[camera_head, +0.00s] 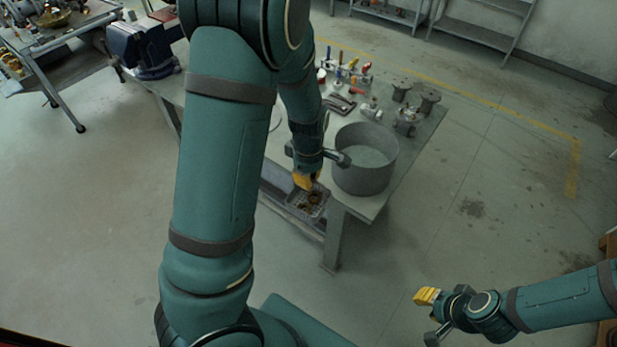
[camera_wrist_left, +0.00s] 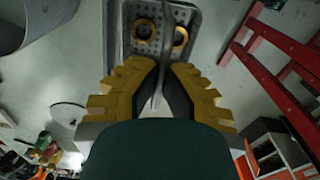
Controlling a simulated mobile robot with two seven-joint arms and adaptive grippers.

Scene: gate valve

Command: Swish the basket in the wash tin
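My left gripper (camera_head: 304,181) points down beside the table's near edge. It also shows in the left wrist view (camera_wrist_left: 163,80), its ridged yellow fingers shut on the thin upright handle of the basket. The basket (camera_head: 297,207) is a small grey perforated tray with brass-coloured rings in it; its floor shows in the wrist view (camera_wrist_left: 160,48). It hangs below the gripper, outside the tin and to its lower left. The wash tin (camera_head: 366,182) is a round grey open tub on the table corner. My right gripper (camera_head: 427,296) is far from both; its finger gap is unclear.
The table (camera_head: 430,122) carries coloured-handled tools (camera_head: 345,72), valve parts (camera_head: 405,122) and grey spools (camera_head: 428,100) behind the tin. A blue vise (camera_head: 142,45) stands at the upper left. A red frame (camera_wrist_left: 270,55) shows in the wrist view. Open floor lies right of the table.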

